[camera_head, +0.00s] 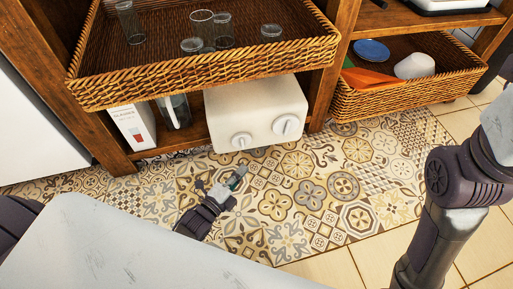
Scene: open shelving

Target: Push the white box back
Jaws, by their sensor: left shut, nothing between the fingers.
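The white box (257,110) has two round knobs on its front. It sits on the low shelf under the wicker tray, and its front sticks out past the shelf's front edge. My left gripper (238,174) is shut and empty, over the patterned floor just in front of and below the box. A gap shows between its fingertips and the box. My right arm shows at the right edge, but its gripper is out of view.
A wicker tray (205,75) with several glasses hangs over the box. A carton (133,127) and a glass jug (174,112) stand left of it on the low shelf. A wooden post (322,92) and another wicker basket (408,97) are on the right. The tiled floor in front is clear.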

